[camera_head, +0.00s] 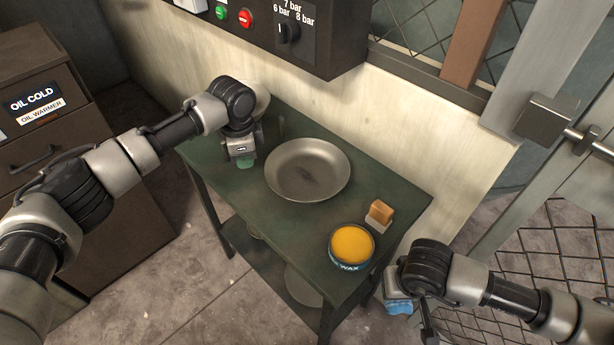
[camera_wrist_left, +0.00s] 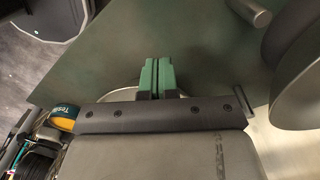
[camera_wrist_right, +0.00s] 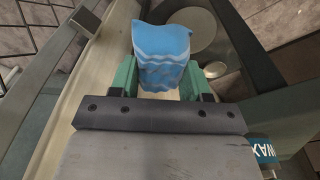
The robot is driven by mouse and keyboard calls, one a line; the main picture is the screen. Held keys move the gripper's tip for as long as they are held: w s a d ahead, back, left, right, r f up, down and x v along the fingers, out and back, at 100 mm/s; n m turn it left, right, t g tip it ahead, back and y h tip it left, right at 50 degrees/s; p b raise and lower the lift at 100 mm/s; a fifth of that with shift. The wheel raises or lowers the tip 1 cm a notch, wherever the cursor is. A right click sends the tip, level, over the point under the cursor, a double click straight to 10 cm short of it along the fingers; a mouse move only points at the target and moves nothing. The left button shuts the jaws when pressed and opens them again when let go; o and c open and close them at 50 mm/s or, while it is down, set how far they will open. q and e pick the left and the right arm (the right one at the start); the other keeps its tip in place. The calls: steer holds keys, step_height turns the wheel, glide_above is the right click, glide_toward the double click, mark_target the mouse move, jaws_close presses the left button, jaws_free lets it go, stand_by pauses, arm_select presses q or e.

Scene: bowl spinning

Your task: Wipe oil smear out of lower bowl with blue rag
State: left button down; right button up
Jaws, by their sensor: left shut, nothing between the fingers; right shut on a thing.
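The blue rag (camera_head: 398,306) is in my right gripper (camera_head: 396,300), beside the right front corner of the green table. In the right wrist view the rag (camera_wrist_right: 163,58) is bunched between the green fingers, which are shut on it. A metal bowl (camera_head: 303,286) on the lower shelf is partly hidden by the tabletop; whether it has a smear cannot be told. Another metal bowl (camera_head: 290,165) lies on the tabletop with a dark smear at its centre. My left gripper (camera_head: 246,162) is shut and empty, left of the upper bowl; its green fingertips (camera_wrist_left: 157,75) meet.
A tin of yellow wax (camera_head: 352,245) and a tan block (camera_head: 379,213) stand on the tabletop's right side. A control box (camera_head: 290,35) hangs on the wall behind. A brown drawer cabinet (camera_head: 75,175) stands at left, a mesh gate (camera_head: 560,255) at right.

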arm_select(q)
steer(key=shift+f+b, duration=0.35)
steer(key=shift+f, duration=2.15)
arm_select(e)
steer(key=shift+f, duration=0.35)
steer(key=s+a+r, duration=0.4)
steer(key=a+r, duration=0.4)
steer(key=w+a+r+n, duration=0.1)
steer(key=w+a+r, duration=0.15)
steer(key=r, duration=0.55)
steer(key=shift+n, duration=0.5)
steer(key=w+a, duration=0.1)
steer(key=w, duration=0.6)
steer(key=w+a, duration=0.1)
steer(key=w, duration=0.6)
steer(key=w+r, duration=0.1)
steer(key=w, duration=0.6)
steer(key=shift+a+r, duration=0.1)
steer(key=shift+a, duration=0.3)
steer(key=m, duration=0.2)
glide_toward(302, 171)
steer(key=shift+w+f, duration=0.15)
steer(key=shift+f, duration=0.85)
steer(key=shift+w+f, duration=0.1)
steer(key=shift+f, duration=0.9)
